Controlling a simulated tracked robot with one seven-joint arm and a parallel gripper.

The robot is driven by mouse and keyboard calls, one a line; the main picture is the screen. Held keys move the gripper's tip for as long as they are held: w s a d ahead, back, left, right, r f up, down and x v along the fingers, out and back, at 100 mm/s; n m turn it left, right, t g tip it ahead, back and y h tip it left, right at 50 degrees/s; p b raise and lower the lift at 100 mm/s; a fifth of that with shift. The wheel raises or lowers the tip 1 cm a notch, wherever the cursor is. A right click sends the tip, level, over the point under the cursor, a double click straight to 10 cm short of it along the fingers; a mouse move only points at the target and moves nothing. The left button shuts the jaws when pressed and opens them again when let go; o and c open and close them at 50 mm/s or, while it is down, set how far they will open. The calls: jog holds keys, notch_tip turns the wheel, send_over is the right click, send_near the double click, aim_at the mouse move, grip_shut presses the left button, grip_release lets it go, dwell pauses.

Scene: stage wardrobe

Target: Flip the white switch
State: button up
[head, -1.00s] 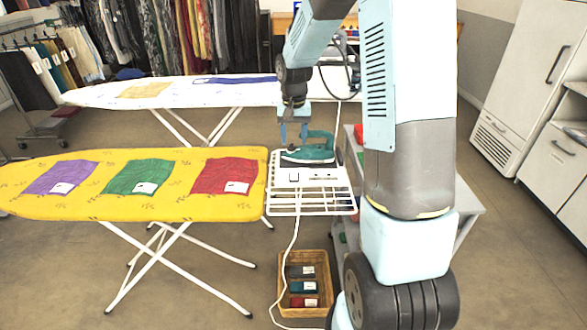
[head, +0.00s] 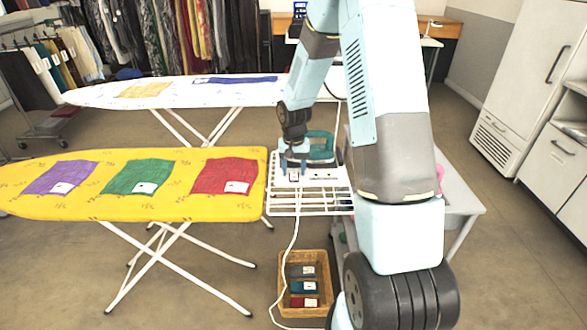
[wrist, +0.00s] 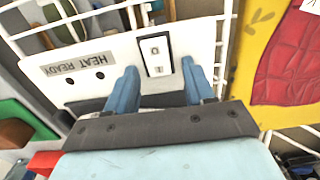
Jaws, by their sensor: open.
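The white switch (wrist: 155,56) is a white rocker in a black frame on a white panel (wrist: 105,62) labelled HEAT READY. In the head view the switch (head: 294,176) sits at the left of the panel (head: 325,174) on the white wire rack. My gripper (head: 294,170) is low over the panel with its fingers on either side of the switch. In the wrist view my gripper (wrist: 160,82) is open and empty, with the switch just beyond and between the blue fingertips. I cannot tell whether the fingers touch the panel.
A teal iron (head: 321,146) stands behind the panel on the wire rack (head: 311,209). A yellow ironing board (head: 120,205) with a red cloth (head: 222,175) is close on the left. A white cord hangs past a wicker basket (head: 304,257) on the floor.

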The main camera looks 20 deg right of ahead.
grip_shut()
dwell(0.5)
jog(key=shift+s, duration=0.1)
jog(key=shift+s+a+r+t+h, duration=0.1)
jog(key=shift+s+t+h, duration=0.1)
jog(key=shift+t, duration=0.35)
jog(key=shift+s+a+t+h, duration=0.1)
jog(key=shift+t+h, duration=0.1)
jog(key=shift+t, duration=0.35)
jog(key=shift+s+t, duration=0.1)
jog(key=shift+t, duration=0.4)
grip_release()
